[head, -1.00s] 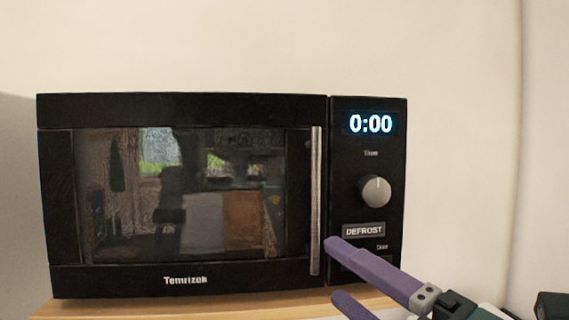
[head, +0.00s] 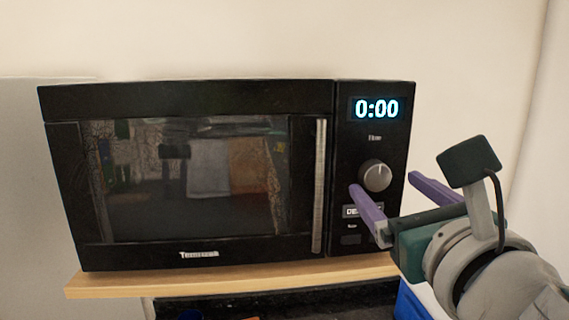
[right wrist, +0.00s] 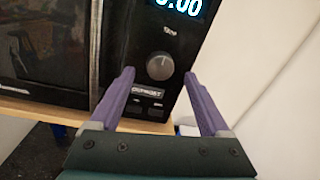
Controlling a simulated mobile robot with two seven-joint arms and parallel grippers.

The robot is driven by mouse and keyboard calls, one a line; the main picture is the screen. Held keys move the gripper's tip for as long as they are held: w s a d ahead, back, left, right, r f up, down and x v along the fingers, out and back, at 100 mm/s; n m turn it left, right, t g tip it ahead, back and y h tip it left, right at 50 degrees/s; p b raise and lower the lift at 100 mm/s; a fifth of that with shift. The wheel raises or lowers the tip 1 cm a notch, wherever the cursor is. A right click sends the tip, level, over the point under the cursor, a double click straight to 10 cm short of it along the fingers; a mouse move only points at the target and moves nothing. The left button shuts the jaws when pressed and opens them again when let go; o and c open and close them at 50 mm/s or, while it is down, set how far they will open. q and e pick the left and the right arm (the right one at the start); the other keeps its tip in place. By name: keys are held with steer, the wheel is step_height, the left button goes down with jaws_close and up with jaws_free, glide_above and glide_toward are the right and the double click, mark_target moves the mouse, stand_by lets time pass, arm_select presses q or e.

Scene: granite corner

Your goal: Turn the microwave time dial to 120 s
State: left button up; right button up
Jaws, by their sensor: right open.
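The black microwave (head: 220,93) stands with its door shut and its display (head: 376,108) reading 0:00. The round grey time dial (head: 375,176) sits below the display on the right panel; it also shows in the right wrist view (right wrist: 160,67). My right gripper (head: 383,182) is open, with its purple fingers pointing toward the panel. In the right wrist view the dial lies ahead, between and beyond the two fingertips (right wrist: 159,74), and nothing is between the fingers. In the head view the left finger partly covers the DEFROST button (head: 349,211). My left gripper is not in view.
The microwave rests on a light wooden shelf (head: 110,284). A vertical metal door handle (head: 319,190) stands out just left of the panel. A blue and white object (head: 412,305) is below on the right. A pale wall is behind, with free room right of the microwave.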

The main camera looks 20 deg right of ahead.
mark_target(378, 177)
steer(key=shift+x, duration=1.55)
steer(key=shift+c, duration=0.2)
jaws_close()
steer(key=shift+m+p, duration=0.3)
